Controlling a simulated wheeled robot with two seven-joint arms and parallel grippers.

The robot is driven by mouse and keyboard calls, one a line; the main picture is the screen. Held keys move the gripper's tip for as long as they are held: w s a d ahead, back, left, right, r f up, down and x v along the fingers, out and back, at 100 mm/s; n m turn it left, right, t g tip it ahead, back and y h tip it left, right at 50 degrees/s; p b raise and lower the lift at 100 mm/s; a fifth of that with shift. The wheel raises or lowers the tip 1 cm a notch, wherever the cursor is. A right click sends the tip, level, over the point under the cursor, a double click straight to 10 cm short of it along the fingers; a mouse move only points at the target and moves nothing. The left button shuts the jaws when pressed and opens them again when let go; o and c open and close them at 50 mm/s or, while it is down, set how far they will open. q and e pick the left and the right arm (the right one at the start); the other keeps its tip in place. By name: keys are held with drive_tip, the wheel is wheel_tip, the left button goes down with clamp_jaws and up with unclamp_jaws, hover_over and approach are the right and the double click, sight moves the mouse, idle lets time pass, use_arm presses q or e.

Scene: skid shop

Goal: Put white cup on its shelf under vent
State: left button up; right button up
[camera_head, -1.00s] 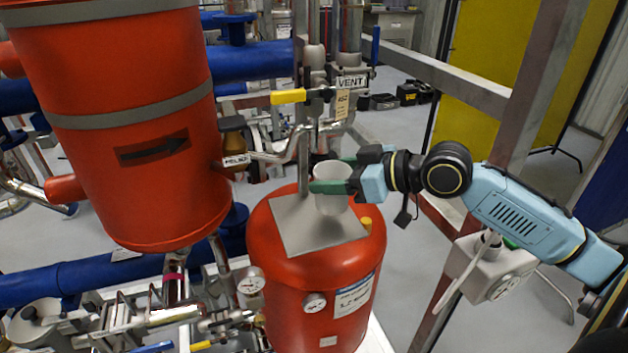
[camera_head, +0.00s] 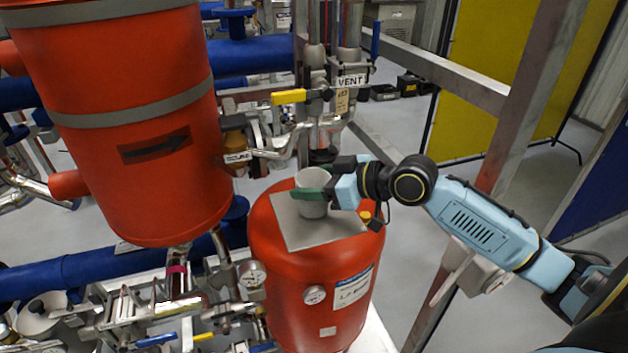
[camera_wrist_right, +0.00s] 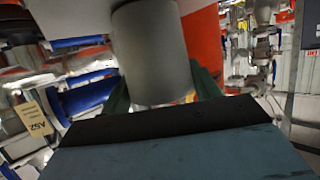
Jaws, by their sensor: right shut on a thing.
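The white cup (camera_head: 311,186) is upright over the grey square shelf (camera_head: 290,232) on top of the red tank. My right gripper (camera_head: 318,187) reaches in from the right, with its green fingers shut around the cup. In the right wrist view the cup (camera_wrist_right: 150,55) stands between the green fingers, its wall looking grey in shade. The cup's base is at or very close to the shelf; I cannot tell whether it touches. The VENT label (camera_head: 351,81) is on the pipework above and behind. My left gripper is not in view.
A large red vessel (camera_head: 130,130) stands at the left. Vent pipes and a yellow-handled valve (camera_head: 289,97) are close behind the cup. A small yellow knob (camera_head: 366,215) sits on the tank's right shoulder. A steel frame post (camera_head: 530,90) rises at the right.

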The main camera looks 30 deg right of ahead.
drive_tip(key=o, duration=1)
drive_tip(key=shift+f, duration=0.1)
drive_tip(key=shift+c, duration=0.2)
drive_tip(key=shift+r, duration=0.2)
drive_tip(key=shift+s+d, duration=0.2)
drive_tip(key=shift+s, duration=0.05)
drive_tip(key=b+v, duration=0.1)
drive_tip(key=v, duration=1)
drive_tip(key=shift+b, duration=0.4)
drive_tip(key=shift+s+d, duration=0.1)
